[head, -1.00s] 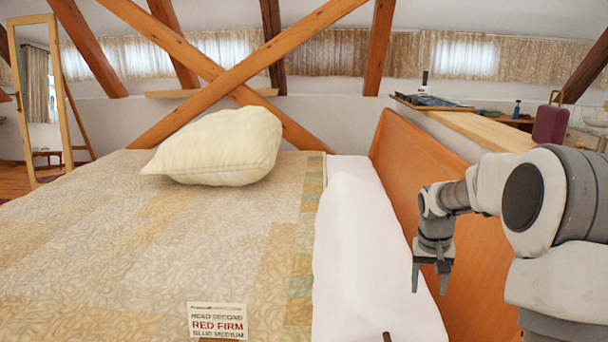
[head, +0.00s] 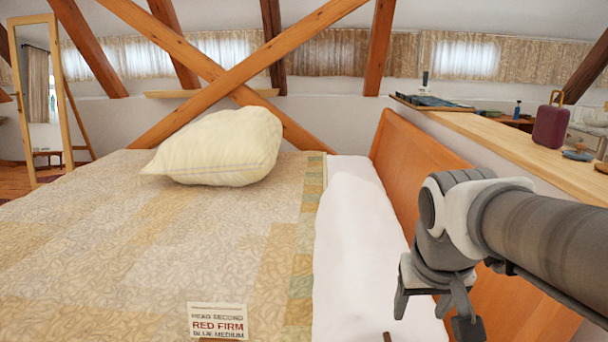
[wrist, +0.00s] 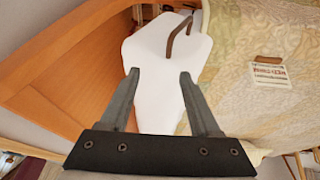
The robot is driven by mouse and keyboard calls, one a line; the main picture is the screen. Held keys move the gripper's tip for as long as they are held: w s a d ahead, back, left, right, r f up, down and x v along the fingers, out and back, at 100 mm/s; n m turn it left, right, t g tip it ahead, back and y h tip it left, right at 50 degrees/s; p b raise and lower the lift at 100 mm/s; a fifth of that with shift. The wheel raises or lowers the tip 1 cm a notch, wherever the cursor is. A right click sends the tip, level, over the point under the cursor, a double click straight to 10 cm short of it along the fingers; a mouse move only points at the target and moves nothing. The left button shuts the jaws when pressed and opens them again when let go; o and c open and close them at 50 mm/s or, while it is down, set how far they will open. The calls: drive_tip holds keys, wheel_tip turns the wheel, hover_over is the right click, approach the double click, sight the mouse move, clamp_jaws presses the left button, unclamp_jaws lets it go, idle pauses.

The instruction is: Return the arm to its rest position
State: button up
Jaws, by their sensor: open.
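My gripper (head: 428,305) hangs at the end of my arm at the right of the head view, fingers pointing down over the white pillow's right edge and the wooden headboard. In the wrist view my gripper (wrist: 166,80) shows two grey fingers spread apart with nothing between them. The white bedding (head: 350,230) lies beneath it, and also shows beyond the fingers in the wrist view (wrist: 165,60).
A wooden headboard (head: 420,165) stands close to my arm, with a long shelf (head: 520,160) behind it. A cream pillow (head: 220,148) lies on the patterned quilt (head: 130,260). A printed card (head: 217,320) is at the bed's near edge. Space above the bed is free.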

drive_tip(key=s+a+f+n+t+y, duration=0.1)
drive_tip(key=s+a+t, duration=0.15)
drive_tip(key=s, duration=0.65)
wheel_tip(320, 180, up, 22)
drive_tip(key=g+p, duration=0.1)
drive_tip(key=p, duration=2.1)
drive_tip(key=shift+a, duration=0.25)
drive_tip(key=shift+d, duration=0.2)
